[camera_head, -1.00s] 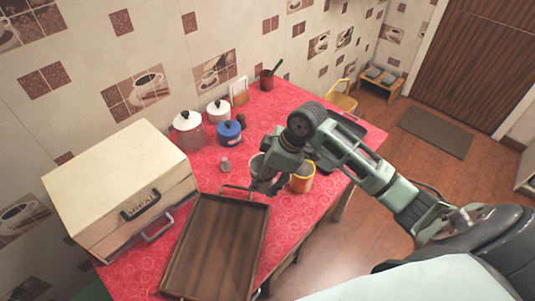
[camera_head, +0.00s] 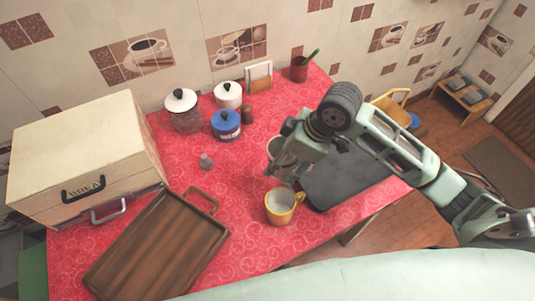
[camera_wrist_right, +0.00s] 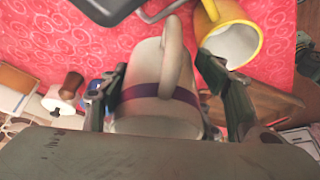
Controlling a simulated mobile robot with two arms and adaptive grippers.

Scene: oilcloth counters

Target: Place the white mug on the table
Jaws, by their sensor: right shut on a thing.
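The white mug (camera_wrist_right: 155,110) with a dark purple band fills the middle of the right wrist view, its handle facing the camera. My right gripper (camera_wrist_right: 163,92) is shut on it, with one finger on each side. In the head view the white mug (camera_head: 275,147) is mostly hidden behind my right gripper (camera_head: 284,158). It is over the red-patterned table (camera_head: 248,178), behind the yellow mug; I cannot tell whether it touches the cloth. My left gripper is not in view.
A yellow mug (camera_head: 280,207) stands close in front of the gripper, with a dark grey board (camera_head: 345,182) to the right. Cloth between tray and gripper is clear.

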